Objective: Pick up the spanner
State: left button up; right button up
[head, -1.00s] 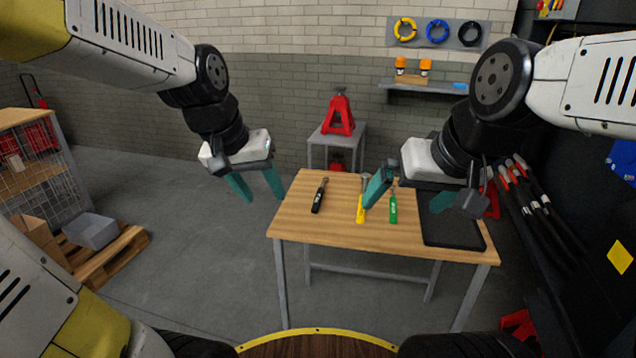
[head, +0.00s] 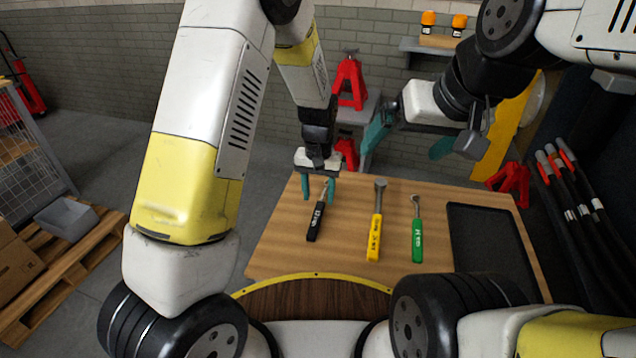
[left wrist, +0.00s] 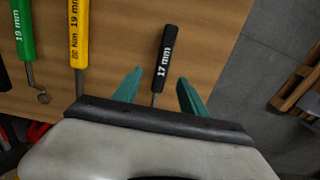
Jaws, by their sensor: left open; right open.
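Three handled tools lie on the wooden table (head: 285,262). The black-handled one (head: 315,221), marked 17 mm, is at the left. The yellow-handled one (head: 375,235), marked with Nm and 19 mm, is in the middle. The green-handled one (head: 417,240), marked 19 mm, is at the right and has a ring-like end. I cannot tell for sure which is the spanner. My left gripper (head: 318,190) is open at the far end of the black tool. In the left wrist view its fingers (left wrist: 158,84) flank that tool's shaft; its head is hidden. My right gripper (head: 403,155) is open and empty above the far table edge.
A black tray (head: 485,245) lies on the table's right side. A red jack stand (head: 350,82) is behind the table. A grey bin (head: 68,216) rests on a pallet at the left.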

aim_at(317, 214)
pick_arm(q)
jog(key=shift+w+f, duration=0.15)
jog(key=shift+f, duration=0.3)
jog(key=f, duration=0.7)
jog(key=shift+w+a+f, duration=0.1)
jog(key=shift+a, duration=0.1)
grip_shut()
dwell(0.8)
